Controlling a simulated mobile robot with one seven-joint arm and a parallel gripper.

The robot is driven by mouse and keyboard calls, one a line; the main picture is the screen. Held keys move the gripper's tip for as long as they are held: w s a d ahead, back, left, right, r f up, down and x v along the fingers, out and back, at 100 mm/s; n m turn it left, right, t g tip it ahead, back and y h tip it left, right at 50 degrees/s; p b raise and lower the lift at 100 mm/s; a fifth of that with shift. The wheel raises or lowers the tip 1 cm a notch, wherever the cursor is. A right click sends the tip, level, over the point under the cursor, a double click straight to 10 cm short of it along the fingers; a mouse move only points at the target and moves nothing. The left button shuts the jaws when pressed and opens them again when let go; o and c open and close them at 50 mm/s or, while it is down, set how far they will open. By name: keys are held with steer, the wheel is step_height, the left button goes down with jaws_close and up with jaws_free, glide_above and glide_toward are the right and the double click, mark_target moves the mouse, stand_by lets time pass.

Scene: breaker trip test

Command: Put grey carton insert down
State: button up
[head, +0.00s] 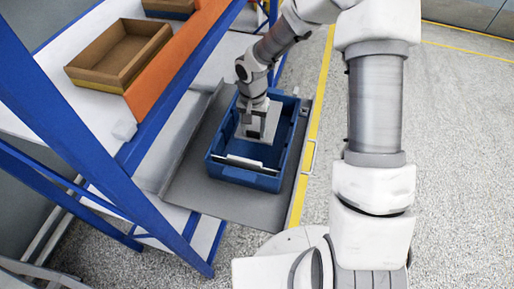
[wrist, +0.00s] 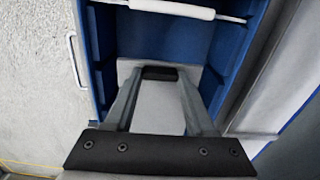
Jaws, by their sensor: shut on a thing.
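The grey carton insert (head: 268,136) is a flat, light grey piece inside the blue crate (head: 247,179). My gripper (head: 252,138) reaches down into the crate from above and is shut on the insert. In the wrist view the insert (wrist: 157,108) shows between and behind the fingers of my gripper (wrist: 160,74). The fingers hide part of it. I cannot tell whether its underside touches the crate floor.
A white roll on a thin rod (head: 245,162) lies across the crate's near end and shows in the wrist view (wrist: 172,8). The crate stands on a grey tray (head: 186,184). A blue-framed rack (head: 70,120) with a brown open box (head: 118,52) rises at left.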

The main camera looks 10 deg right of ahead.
steer(key=shift+a+f, duration=0.25)
steer(key=shift+f, duration=0.3)
step_height(320, 180, down, 10)
steer(key=shift+r+b, duration=0.25)
steer(key=shift+b, duration=0.75)
steer(key=shift+f, duration=0.2)
steer(key=o, duration=1.3)
steer(key=shift+o, duration=0.2)
steer(key=shift+r, duration=0.1)
